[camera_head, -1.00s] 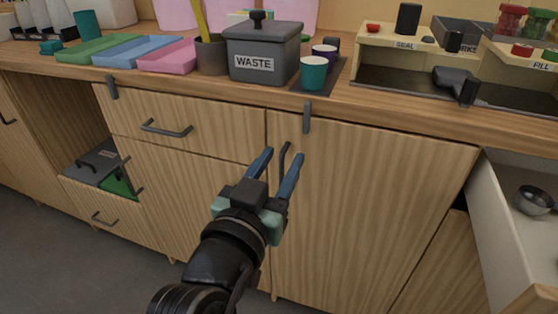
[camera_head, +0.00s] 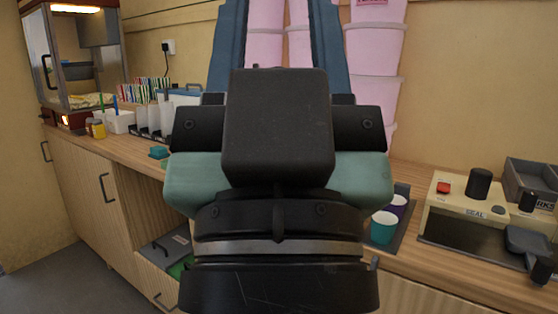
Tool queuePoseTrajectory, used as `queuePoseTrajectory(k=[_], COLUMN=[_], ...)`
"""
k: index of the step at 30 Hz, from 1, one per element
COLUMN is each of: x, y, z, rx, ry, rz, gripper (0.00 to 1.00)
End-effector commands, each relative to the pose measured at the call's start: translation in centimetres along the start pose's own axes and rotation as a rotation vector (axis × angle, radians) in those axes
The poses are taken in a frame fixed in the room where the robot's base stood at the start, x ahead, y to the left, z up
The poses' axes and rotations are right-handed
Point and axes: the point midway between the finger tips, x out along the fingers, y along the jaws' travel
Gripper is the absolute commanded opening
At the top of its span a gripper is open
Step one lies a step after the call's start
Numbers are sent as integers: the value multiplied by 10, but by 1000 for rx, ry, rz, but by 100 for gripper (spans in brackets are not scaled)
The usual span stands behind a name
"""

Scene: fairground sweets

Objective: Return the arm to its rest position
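My gripper (camera_head: 284,35) is raised close in front of the camera and fills the middle of the view. Its two blue fingers point up and stand apart, with nothing visible between them except the pink tubs behind. The fingertips run out of the top of the picture. The gripper and wrist hide the middle of the counter, where the waste bin and the coloured trays stood in view earlier.
A wooden counter (camera_head: 428,268) runs across behind my arm. At right are a teal cup (camera_head: 383,227), a purple cup (camera_head: 398,206) and a sealing machine (camera_head: 474,208). Stacked pink tubs (camera_head: 372,48) stand behind. A popcorn machine (camera_head: 78,60) is at far left. Floor shows lower left.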

Motion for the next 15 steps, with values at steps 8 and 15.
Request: queuePoseTrajectory(k=[8, 15], x=[76, 129], y=[0, 0], z=[-70, -120], rx=[1, 2], ry=[-3, -3], rz=[0, -1], gripper=[45, 45])
